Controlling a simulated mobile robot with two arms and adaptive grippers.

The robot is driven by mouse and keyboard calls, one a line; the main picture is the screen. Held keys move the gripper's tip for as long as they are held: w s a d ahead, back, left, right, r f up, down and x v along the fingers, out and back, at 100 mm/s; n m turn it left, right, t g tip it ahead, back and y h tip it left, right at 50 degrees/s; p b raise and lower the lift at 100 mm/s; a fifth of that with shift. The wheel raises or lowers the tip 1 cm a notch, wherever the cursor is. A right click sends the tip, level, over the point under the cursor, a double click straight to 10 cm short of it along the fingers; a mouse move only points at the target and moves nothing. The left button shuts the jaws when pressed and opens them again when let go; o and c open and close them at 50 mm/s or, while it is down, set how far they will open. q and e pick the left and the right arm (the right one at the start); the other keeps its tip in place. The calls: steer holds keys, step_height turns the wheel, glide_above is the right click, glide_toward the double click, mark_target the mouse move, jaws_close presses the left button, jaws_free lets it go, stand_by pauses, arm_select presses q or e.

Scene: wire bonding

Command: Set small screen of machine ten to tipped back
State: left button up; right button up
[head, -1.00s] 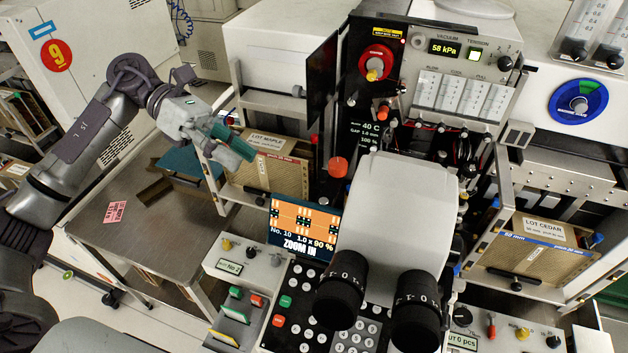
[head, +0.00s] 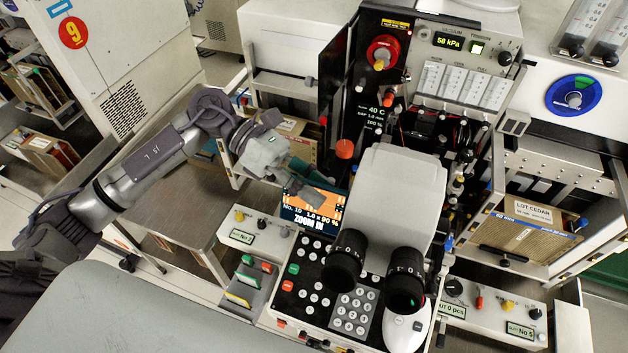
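The small screen (head: 299,217) of machine ten sits at the left of the microscope head, above the black keypad panel. My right gripper is not in view.
The microscope head (head: 392,190) with black eyepieces stands close to the right of the screen. A red knob (head: 345,149) rises just behind. The keypad (head: 352,311) and a white mouse (head: 408,328) lie in front. A tall dark panel (head: 334,85) stands behind.

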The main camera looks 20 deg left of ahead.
arm_select(q)
steer(key=shift+c, duration=0.3)
jaws_close()
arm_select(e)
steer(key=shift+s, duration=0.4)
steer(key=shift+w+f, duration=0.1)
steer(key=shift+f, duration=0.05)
